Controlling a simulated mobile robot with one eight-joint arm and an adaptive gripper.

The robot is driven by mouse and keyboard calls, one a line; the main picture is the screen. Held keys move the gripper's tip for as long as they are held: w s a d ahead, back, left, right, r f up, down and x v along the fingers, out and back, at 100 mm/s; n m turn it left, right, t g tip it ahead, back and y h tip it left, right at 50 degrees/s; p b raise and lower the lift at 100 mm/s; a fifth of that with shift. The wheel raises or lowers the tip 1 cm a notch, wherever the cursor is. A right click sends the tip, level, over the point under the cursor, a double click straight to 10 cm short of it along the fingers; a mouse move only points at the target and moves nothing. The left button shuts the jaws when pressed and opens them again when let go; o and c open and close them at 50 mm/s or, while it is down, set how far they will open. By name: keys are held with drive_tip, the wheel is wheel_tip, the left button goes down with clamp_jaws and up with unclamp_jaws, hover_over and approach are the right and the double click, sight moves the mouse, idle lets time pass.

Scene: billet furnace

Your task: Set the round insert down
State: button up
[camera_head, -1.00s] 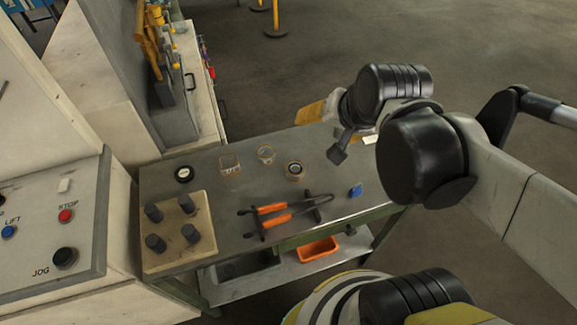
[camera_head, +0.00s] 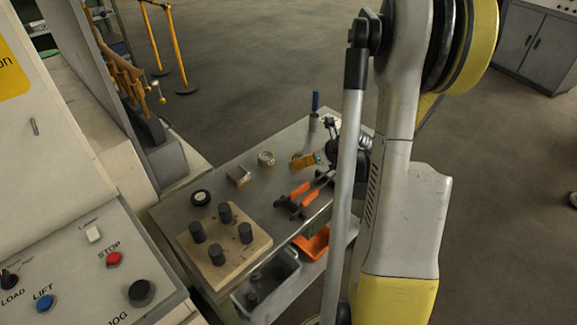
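A round light-metal insert (camera_head: 266,158) lies on the grey work table (camera_head: 290,137). A square insert (camera_head: 238,176) sits to its left, nearer the camera. A black disc with a pale centre (camera_head: 201,197) lies further left. My gripper (camera_head: 318,157) is low over the right side of the table, right of the round insert and apart from it. My arm hides much of it. A yellow-orange piece with a small teal mark (camera_head: 303,160) shows at its left; I cannot tell whether it is held. The finger opening is not clear.
Orange-handled tongs (camera_head: 298,195) lie at the table's front right. A block with several dark pegs (camera_head: 226,242) fills the front left corner. A blue-handled tool (camera_head: 315,104) stands at the far edge. A control panel (camera_head: 90,270) is at left; an orange bin (camera_head: 312,243) is below.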

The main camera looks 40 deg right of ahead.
drive_tip(key=b+x, duration=0.2)
drive_tip(key=x, duration=0.2)
drive_tip(key=b+x, duration=0.2)
drive_tip(key=x, duration=0.3)
drive_tip(key=shift+w+d, duration=0.3)
drive_tip(key=shift+w, duration=0.05)
drive_tip(key=shift+r, duration=0.1)
drive_tip(key=shift+c, duration=0.7)
drive_tip(key=c, duration=1.4)
drive_tip(key=shift+r, duration=0.1)
